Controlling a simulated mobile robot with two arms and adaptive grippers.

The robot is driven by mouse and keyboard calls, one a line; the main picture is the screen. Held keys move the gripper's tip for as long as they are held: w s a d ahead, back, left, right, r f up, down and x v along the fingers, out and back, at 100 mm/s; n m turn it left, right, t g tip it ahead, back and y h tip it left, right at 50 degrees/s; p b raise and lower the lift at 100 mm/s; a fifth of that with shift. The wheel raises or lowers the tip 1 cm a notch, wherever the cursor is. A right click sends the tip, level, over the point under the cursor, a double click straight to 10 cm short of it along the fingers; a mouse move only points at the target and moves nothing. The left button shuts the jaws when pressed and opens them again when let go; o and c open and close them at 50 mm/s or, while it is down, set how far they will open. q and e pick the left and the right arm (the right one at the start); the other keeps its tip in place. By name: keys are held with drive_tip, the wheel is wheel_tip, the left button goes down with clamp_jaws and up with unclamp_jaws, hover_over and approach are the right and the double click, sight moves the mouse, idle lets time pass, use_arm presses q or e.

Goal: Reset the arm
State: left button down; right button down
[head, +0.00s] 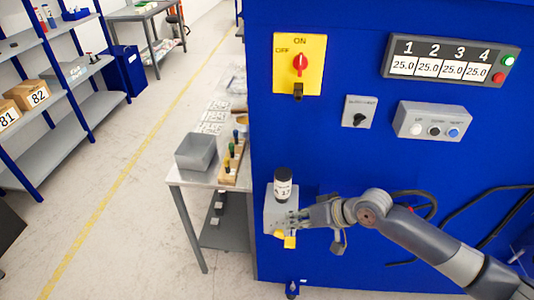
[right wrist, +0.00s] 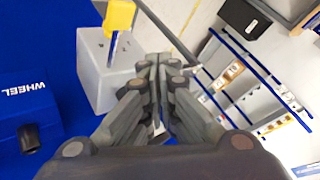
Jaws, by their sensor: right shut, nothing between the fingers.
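My right gripper (head: 303,222) comes in from the right in the head view, at the lower front of the blue machine (head: 330,150). Its fingers are shut together and empty, as the right wrist view (right wrist: 156,62) shows. A small grey box (head: 272,208) on the machine's front is right beside the fingertips. In the right wrist view the grey box (right wrist: 108,75) and yellow part (right wrist: 120,16) are just beyond the fingers; contact cannot be told. My left gripper is not in view.
A yellow switch plate (head: 314,60), a number display (head: 450,62) and a button box (head: 433,122) are on the machine. A side table (head: 190,178) with a grey bin (head: 195,152) stands left. Black cables (head: 490,235) hang near my arm. The aisle floor is clear.

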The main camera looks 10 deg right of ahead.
drive_tip(key=s+a+f+n+g+h, duration=0.1)
drive_tip(key=s+a+f, duration=0.15)
drive_tip(key=s, duration=0.35)
drive_tip(key=s+a+f+n, duration=0.2)
drive_tip(key=s+a, duration=0.1)
drive_tip(key=s, duration=0.2)
drive_tip(key=s+d+m+g+h, duration=0.15)
drive_tip(key=s+d+h, duration=0.45)
drive_tip(key=s+d, duration=0.6)
drive_tip(key=s+a+f+g+b, duration=0.1)
drive_tip(key=s+f+b, duration=0.15)
drive_tip(key=f, duration=1.45)
drive_tip(key=s+a+f+b, duration=0.1)
drive_tip(key=s+f+b, duration=0.15)
drive_tip(key=f, duration=1.35)
drive_tip(key=s+d+f+g+b, duration=0.1)
drive_tip(key=s+d+f+b, duration=0.2)
drive_tip(key=s+f, duration=1.2)
wheel_tip(320, 180, down, 4)
drive_tip(key=shift+s+d+f+b, duration=0.2)
drive_tip(key=shift+s+b, duration=0.15)
drive_tip(key=shift+b, duration=0.15)
